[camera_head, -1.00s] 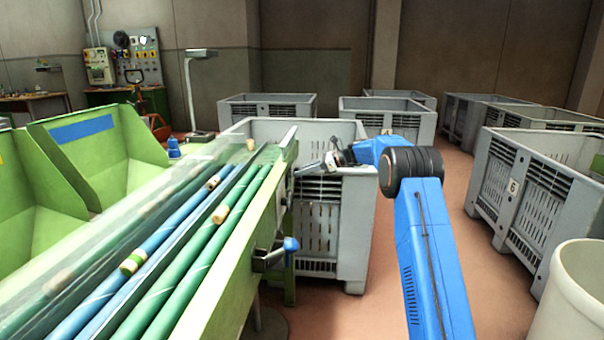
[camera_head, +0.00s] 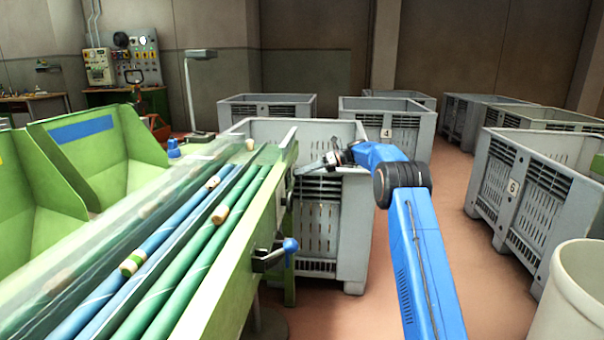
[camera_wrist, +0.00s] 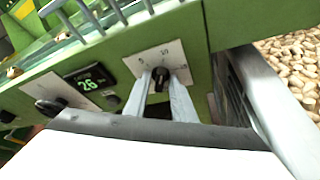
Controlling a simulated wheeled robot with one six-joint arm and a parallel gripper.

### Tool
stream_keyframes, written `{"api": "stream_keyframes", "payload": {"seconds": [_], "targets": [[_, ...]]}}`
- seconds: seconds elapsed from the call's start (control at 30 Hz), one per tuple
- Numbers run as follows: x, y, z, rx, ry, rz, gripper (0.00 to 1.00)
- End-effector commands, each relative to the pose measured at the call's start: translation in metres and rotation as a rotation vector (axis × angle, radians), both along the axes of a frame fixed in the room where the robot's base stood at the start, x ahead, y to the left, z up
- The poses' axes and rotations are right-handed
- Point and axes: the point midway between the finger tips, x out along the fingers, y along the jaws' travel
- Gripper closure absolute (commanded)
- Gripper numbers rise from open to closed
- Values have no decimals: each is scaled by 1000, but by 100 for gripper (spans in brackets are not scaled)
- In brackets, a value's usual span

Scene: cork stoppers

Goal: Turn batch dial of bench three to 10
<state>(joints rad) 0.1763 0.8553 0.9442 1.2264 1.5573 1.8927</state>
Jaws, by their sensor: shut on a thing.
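The dial (camera_wrist: 160,77) is a small black knob on a white plate (camera_wrist: 142,66) with printed numbers, on a green machine panel in the wrist view. The knob sits below the middle number, which looks like 10; its exact pointing is too small to read. My gripper (camera_wrist: 161,84) is shut on this knob, one pale finger on each side. In the head view my gripper (camera_head: 308,168) reaches to the far end of the green bench (camera_head: 215,290), where the knob is hidden.
A lit display (camera_wrist: 89,83) reads about 26, with another black knob (camera_wrist: 48,107) left of it. A grey crate (camera_head: 340,215) stands close beside the bench end; corks (camera_wrist: 292,65) fill a bin at right in the wrist view. Corks lie along the bench's rollers (camera_head: 180,255).

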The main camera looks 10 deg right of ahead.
Motion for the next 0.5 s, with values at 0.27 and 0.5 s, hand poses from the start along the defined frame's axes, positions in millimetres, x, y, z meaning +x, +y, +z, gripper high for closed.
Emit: {"api": "stream_keyframes", "payload": {"seconds": [0.27, 0.5], "targets": [[0, -1, 0, 0, 0, -1, 99], [0, 0, 0, 0, 0, -1, 70]]}}
